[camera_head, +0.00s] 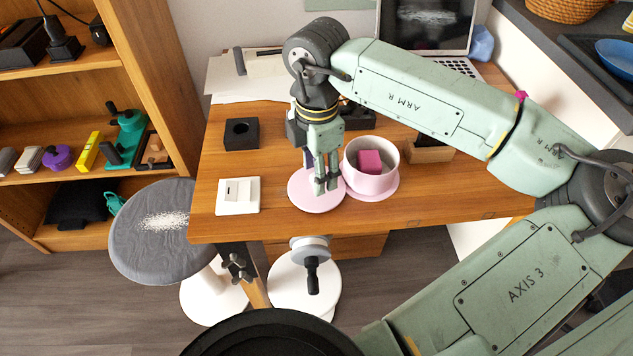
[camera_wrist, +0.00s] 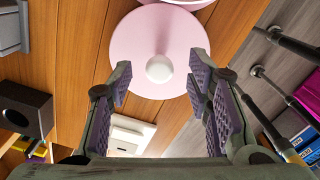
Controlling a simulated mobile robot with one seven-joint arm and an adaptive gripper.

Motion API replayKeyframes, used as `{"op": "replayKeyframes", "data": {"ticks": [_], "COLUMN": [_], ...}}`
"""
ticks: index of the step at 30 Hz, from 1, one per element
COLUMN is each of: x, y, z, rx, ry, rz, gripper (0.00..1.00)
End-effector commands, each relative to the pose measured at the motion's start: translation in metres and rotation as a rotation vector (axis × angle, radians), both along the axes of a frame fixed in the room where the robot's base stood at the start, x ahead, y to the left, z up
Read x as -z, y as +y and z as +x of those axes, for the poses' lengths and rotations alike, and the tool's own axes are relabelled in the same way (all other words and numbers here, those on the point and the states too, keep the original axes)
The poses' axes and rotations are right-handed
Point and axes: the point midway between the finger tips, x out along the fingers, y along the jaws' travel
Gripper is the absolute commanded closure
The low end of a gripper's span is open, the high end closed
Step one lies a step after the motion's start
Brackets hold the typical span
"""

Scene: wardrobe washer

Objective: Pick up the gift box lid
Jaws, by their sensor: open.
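The gift box lid is a flat pink disc (camera_head: 302,200) with a round white knob, lying on the wooden desk. In the wrist view the lid (camera_wrist: 135,40) shows its knob (camera_wrist: 160,69) between my fingertips. My gripper (camera_head: 326,186) points down over the lid, open and empty; its spread fingers also show in the wrist view (camera_wrist: 160,75). The knob is hidden behind my fingers in the head view. The round pink gift box (camera_head: 370,184) stands open just right of the lid, with a magenta cube (camera_head: 369,161) inside.
A black block with a hole (camera_head: 241,134) and a white square object (camera_head: 238,196) sit left of the lid. A wooden block (camera_head: 429,153) and a laptop (camera_head: 455,68) are to the right and back. A grey stool (camera_head: 150,250) stands at the desk's left front.

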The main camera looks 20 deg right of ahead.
Motion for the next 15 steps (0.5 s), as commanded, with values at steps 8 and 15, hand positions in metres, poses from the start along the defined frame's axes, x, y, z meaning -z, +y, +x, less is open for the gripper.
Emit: {"op": "replayKeyframes", "data": {"ticks": [8, 15], "x": [0.024, 0.024], "y": [0.001, 0.001], "z": [0.000, 0.000], "rx": [-0.002, -0.002], "ry": [-0.001, -0.001], "rz": [0.001, 0.000], "gripper": [0.54, 0.59]}}
